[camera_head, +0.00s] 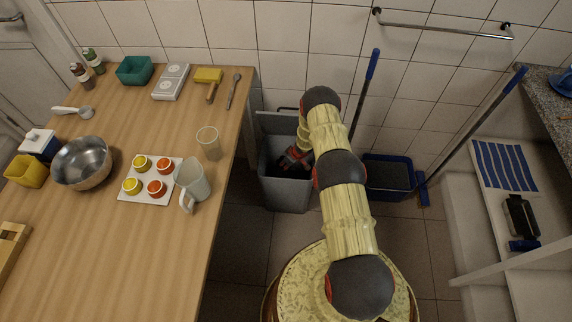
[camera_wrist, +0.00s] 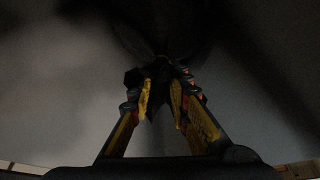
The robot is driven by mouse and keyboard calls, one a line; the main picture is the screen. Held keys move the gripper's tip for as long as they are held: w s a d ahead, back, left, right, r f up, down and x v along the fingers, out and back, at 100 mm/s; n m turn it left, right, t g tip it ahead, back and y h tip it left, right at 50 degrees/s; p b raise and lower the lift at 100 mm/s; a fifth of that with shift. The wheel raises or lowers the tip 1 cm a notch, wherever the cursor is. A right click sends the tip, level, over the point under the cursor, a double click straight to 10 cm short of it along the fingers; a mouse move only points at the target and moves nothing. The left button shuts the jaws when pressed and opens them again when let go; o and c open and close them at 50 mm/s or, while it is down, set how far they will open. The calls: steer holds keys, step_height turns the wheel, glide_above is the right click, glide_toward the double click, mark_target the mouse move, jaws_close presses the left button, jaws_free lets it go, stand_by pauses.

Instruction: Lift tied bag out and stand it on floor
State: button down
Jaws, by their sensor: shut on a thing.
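A grey bin (camera_head: 287,196) stands on the floor by the tiled wall, right of the wooden table, with its lid (camera_head: 277,124) raised. My arm reaches down into it. My gripper (camera_head: 290,160) is inside the bin mouth, largely hidden by the bin and my arm. In the wrist view my gripper (camera_wrist: 161,88) has its fingertips close together on the dark gathered neck of a tied bag (camera_wrist: 158,62). The bag's dark body spreads beyond the fingers. The wrist view is very dim, so the bag's lower part cannot be made out.
A blue bucket (camera_head: 388,178) and mops with blue-ended handles stand right of my arm. The wooden table (camera_head: 150,235) at left holds a jug (camera_head: 192,181), a glass and a bowl. Tiled floor (camera_head: 405,240) is clear in front of the bucket.

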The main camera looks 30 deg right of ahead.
steer(key=shift+r, duration=0.1)
stand_by(0.3)
steer(key=shift+r+p, duration=1.7)
steer(key=shift+r, duration=0.75)
steer(key=shift+w+r, duration=0.1)
steer(key=shift+r+p, duration=1.85)
steer(key=shift+r, duration=0.55)
steer(key=shift+r+p, duration=2.05)
steer(key=shift+r, duration=0.45)
